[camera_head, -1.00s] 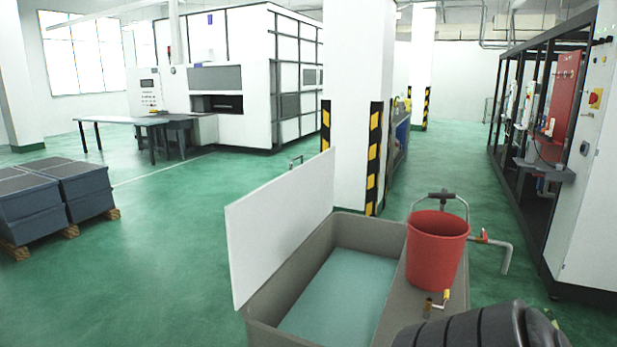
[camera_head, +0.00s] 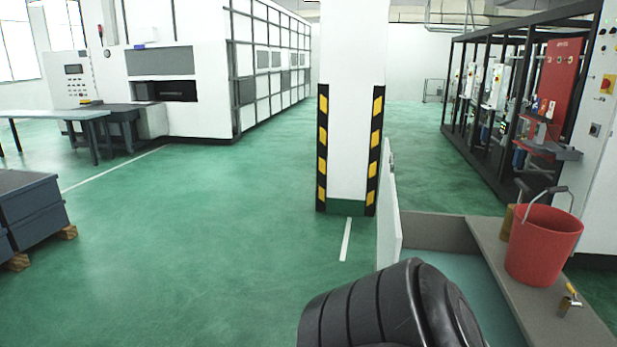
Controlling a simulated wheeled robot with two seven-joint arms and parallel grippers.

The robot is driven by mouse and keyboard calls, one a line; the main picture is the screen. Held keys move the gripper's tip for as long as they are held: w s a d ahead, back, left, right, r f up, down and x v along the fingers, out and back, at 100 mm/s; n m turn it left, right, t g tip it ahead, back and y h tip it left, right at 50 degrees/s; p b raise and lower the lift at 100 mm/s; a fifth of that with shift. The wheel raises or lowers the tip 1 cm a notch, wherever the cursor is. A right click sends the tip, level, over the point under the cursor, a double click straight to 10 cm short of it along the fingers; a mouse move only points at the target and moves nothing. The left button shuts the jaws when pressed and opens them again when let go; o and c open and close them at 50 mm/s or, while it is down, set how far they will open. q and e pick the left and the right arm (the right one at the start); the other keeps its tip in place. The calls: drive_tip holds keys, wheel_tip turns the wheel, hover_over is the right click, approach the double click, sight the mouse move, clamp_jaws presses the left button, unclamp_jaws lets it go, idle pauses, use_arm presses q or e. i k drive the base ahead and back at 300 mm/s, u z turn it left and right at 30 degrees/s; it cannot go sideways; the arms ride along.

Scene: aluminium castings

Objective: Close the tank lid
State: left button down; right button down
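The grey tank (camera_head: 440,232) stands at the lower right, with blue-green liquid inside. Its white lid (camera_head: 388,215) stands upright along the tank's left side, seen nearly edge-on, so the tank is open. A black ribbed part of my own arm (camera_head: 385,310) covers the lower middle of the view and hides the near part of the tank. Neither of my grippers shows in the head view.
A red bucket (camera_head: 543,243) stands on the tank's right ledge, with a brass tap (camera_head: 568,300) near it. A white pillar with black-yellow stripes (camera_head: 347,150) stands behind the lid. Green floor (camera_head: 190,240) is free on the left. Dark crates (camera_head: 32,212) sit at the far left.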

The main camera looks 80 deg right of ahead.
sight(389, 234)
drive_tip(key=i, duration=0.45)
drive_tip(key=z, duration=2.1)
drive_tip(key=i, duration=2.85)
drive_tip(key=z, duration=2.2)
